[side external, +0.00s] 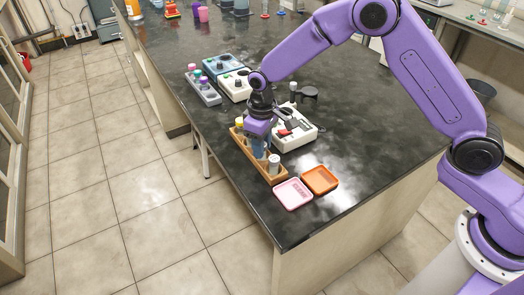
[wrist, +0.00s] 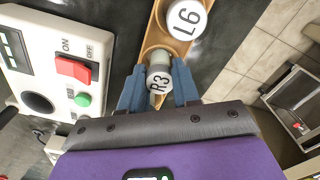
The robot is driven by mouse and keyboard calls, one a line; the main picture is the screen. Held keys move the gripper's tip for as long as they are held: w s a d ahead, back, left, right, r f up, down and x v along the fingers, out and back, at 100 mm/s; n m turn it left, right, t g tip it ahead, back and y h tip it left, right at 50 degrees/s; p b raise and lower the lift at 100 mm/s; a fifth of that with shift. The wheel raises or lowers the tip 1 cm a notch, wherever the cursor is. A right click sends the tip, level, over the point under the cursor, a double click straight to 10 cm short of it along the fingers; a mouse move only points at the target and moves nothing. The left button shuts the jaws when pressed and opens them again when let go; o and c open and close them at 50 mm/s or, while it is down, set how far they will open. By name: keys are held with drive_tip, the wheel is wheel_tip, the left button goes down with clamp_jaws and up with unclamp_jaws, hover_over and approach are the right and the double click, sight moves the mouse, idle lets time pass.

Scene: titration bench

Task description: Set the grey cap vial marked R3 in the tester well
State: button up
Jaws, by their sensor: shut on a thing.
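The grey cap vial marked R3 (wrist: 158,82) is between my gripper's blue fingers (wrist: 158,92) in the wrist view, with the fingers shut on it. It appears to be still in the wooden rack (side external: 277,180); how deep it sits is hidden. In the side view my gripper (side external: 259,148) points down over the rack and hides the vial. The white tester (side external: 304,133) stands just right of the rack.
A white-capped vial marked L6 (wrist: 187,18) is in the rack beside R3. A pink tray (side external: 293,194) and an orange tray (side external: 320,180) lie at the rack's near end. Other instruments (side external: 226,66) and a grey vial rack (side external: 205,93) stand behind.

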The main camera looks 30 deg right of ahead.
drive_tip(key=shift+r, duration=3.75)
drive_tip(key=shift+w+d+f+m, duration=0.5)
drive_tip(key=shift+w+d, duration=1.3)
drive_tip(key=shift+d, duration=0.75)
drive_tip(key=shift+w+d+f+m, duration=0.4)
drive_tip(key=shift+w+d+m, duration=0.25)
drive_tip(key=shift+w+d, duration=1.5)
drive_tip(key=shift+w+d+f+m, duration=0.5)
drive_tip(key=shift+w+d, duration=0.9)
drive_tip(key=shift+d, duration=1.5)
drive_tip(key=shift+f, duration=1.65)
